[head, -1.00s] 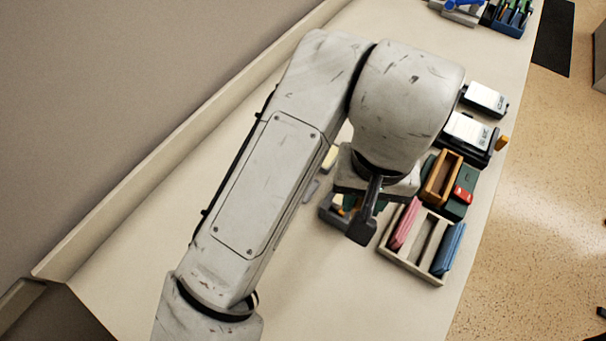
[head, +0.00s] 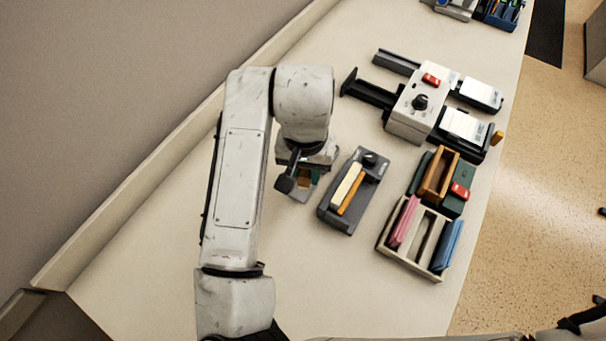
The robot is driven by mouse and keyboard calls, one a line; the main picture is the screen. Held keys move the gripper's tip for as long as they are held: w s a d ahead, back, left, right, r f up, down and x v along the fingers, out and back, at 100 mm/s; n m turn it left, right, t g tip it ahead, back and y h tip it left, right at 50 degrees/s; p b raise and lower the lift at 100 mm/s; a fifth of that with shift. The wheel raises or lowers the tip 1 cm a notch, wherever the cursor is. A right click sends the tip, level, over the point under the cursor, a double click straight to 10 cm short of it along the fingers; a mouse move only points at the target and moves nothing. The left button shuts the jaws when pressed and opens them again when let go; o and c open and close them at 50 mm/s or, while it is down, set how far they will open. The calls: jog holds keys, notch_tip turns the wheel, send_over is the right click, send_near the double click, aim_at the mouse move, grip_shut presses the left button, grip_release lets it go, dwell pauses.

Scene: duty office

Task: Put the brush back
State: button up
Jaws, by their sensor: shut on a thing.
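My gripper (head: 299,184) is at the middle of the table, left of a dark grey tray, pointing down. It is shut on a small brown and green thing (head: 305,179), apparently the brush, mostly hidden by the fingers and wrist. The dark grey tray (head: 338,221) holds a cream block (head: 347,186) and an orange stick (head: 351,194), with a black knob at its far end. A wooden open box (head: 440,176) stands to the right, beside a dark green piece with a red part (head: 459,191); it looks empty inside.
A pale divided rack (head: 408,262) holds a pink pad (head: 405,221) and a blue pad (head: 447,246), with a free slot between. A grey box with a black knob (head: 409,115) and white-topped devices (head: 464,128) stand behind. The front table area is clear.

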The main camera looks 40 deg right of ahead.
aim_at(303, 180)
jog(key=shift+w+f, duration=0.3)
jog(key=shift+f, duration=1.6)
jog(key=shift+f, duration=0.35)
jog(key=o, duration=0.9)
jog(key=shift+r, duration=0.1)
jog(key=shift+o, duration=0.2)
notch_tip(303, 180, up, 13)
jog(key=shift+f, duration=0.2)
